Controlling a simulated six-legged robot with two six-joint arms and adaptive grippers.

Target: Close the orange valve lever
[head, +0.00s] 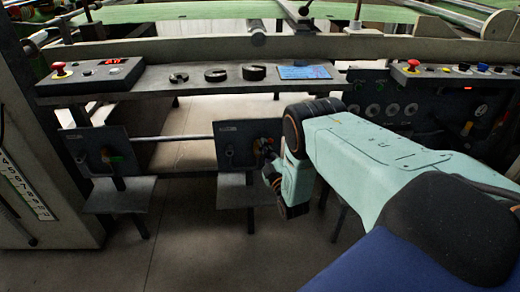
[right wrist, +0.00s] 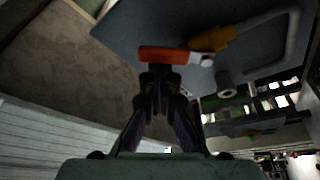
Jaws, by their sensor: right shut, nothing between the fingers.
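The orange valve lever (right wrist: 165,54) shows in the right wrist view as a short orange bar lying nearly level across the picture. Its right end meets a pale metal joint beside a yellow-orange valve body (right wrist: 216,39) on a dark plate. My right gripper (right wrist: 163,75) is shut and empty, with its fingertips right at the lever's underside in the picture; I cannot tell if they touch it. In the head view the right gripper (head: 265,160) is at the middle dark panel (head: 233,143), and it and the arm hide most of the valve. My left gripper is not in view.
A second panel (head: 88,148) with a small valve stands to the left. Above runs a grey shelf (head: 155,84) with dark rings, a blue sheet (head: 304,72) and a red-button box (head: 95,75). Small platforms (head: 120,194) stand below the panels. The floor in front is clear.

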